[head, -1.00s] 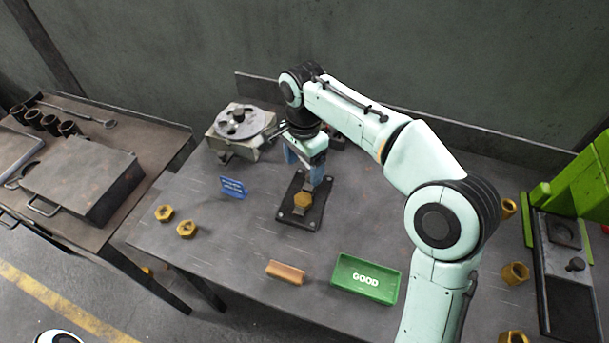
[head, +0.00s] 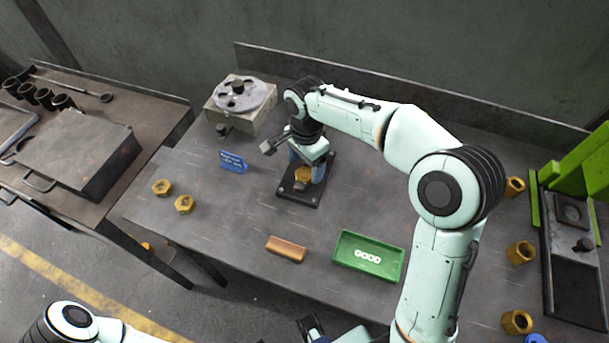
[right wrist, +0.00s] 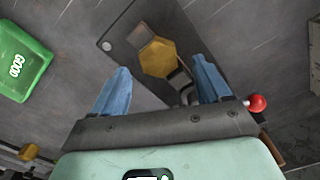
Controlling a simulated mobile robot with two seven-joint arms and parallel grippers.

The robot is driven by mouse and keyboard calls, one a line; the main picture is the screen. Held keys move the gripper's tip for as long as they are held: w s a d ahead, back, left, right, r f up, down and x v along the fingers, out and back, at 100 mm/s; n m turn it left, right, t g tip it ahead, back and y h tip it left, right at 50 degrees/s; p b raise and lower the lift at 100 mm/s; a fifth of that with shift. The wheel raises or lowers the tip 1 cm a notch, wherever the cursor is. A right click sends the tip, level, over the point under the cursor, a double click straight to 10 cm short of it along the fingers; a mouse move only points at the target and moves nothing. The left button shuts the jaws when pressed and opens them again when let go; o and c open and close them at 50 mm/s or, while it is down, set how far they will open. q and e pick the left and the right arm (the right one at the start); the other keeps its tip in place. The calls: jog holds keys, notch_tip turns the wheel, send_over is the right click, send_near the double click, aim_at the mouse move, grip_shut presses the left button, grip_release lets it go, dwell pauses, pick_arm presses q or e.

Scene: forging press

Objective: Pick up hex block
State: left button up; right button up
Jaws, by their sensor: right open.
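The brass hex block (head: 302,174) sits on a black base plate (head: 284,193) in the middle of the table. My right gripper (head: 306,171) is over the plate, pointing down, with its blue fingers apart. In the right wrist view the hex block (right wrist: 158,57) shows between the two open fingers (right wrist: 161,65), with a gap on each side. A finger hides part of the block in the head view. A dark and blue end that looks like my left gripper (head: 312,327) shows at the bottom edge, partly cut off; its jaws are unclear.
A green GOOD tray (head: 345,261) and an orange-brown bar (head: 286,249) lie nearer me. Two hex pieces (head: 184,204) are at left, several at right by the green press (head: 590,165). A blue sign (head: 232,162) and a round-topped device (head: 237,106) stand left of the plate.

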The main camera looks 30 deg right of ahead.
aim_at(306, 172)
notch_tip(306, 172, down, 3)
jog(key=shift+r, duration=0.25)
jog(key=c, duration=1.4)
pick_arm(q)
jog(key=shift+f, duration=0.15)
jog(key=r+p, duration=0.1)
jog(key=w+r+p, duration=0.1)
jog(key=r, duration=0.1)
jog(key=r+p, duration=0.1)
jog(key=p, duration=0.1)
jog(key=shift+w+r, duration=0.25)
jog(key=shift+w, duration=0.15)
pick_arm(e)
notch_tip(306, 172, up, 20)
